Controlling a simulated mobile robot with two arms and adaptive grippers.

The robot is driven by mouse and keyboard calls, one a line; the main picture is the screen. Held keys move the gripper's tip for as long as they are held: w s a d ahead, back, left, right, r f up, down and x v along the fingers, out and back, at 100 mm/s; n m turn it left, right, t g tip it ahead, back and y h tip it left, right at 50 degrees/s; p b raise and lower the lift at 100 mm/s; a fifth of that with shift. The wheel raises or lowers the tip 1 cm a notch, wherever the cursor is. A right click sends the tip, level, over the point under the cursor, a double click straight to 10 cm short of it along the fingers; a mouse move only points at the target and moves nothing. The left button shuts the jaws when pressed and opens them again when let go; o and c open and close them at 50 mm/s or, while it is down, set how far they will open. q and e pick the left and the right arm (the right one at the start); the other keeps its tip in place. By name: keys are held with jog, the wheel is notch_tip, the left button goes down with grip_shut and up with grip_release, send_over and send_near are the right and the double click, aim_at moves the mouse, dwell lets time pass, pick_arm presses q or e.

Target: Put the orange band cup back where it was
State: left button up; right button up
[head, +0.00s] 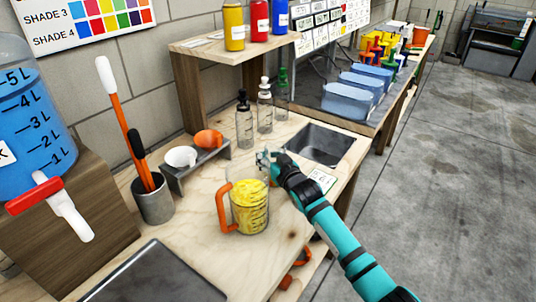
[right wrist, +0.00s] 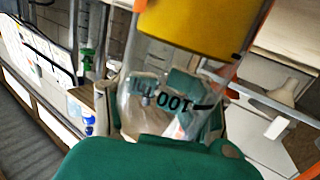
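My right gripper (head: 268,157) is beside the yellow-filled pitcher (head: 250,210), at its back right. In the right wrist view, which looks upside down, a clear cup (right wrist: 195,30) with a 100 mL mark stands at the gripper (right wrist: 185,105), whose green fingers close around it. Yellow fills the cup's lower part, with orange at its edges; I take it for the orange band cup. My left gripper is not in view.
A small grey rack (head: 187,180) holds a white cup (head: 180,157) and an orange cup (head: 208,139). Squeeze bottles (head: 244,125) stand behind the gripper. A sink (head: 318,143) is to its right. A tool holder (head: 154,203) and water tank (head: 30,120) are at left.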

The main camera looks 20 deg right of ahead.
jog(key=o, duration=1)
jog(key=shift+c, duration=0.2)
jog(key=shift+r, duration=0.1)
jog(key=s, duration=0.4)
jog(key=s+d+r, duration=0.1)
jog(key=s, duration=0.3)
jog(key=s+d, duration=0.1)
jog(key=s, duration=0.3)
jog(key=shift+r+p, duration=0.2)
jog(key=shift+p, duration=0.1)
jog(key=shift+w, duration=0.1)
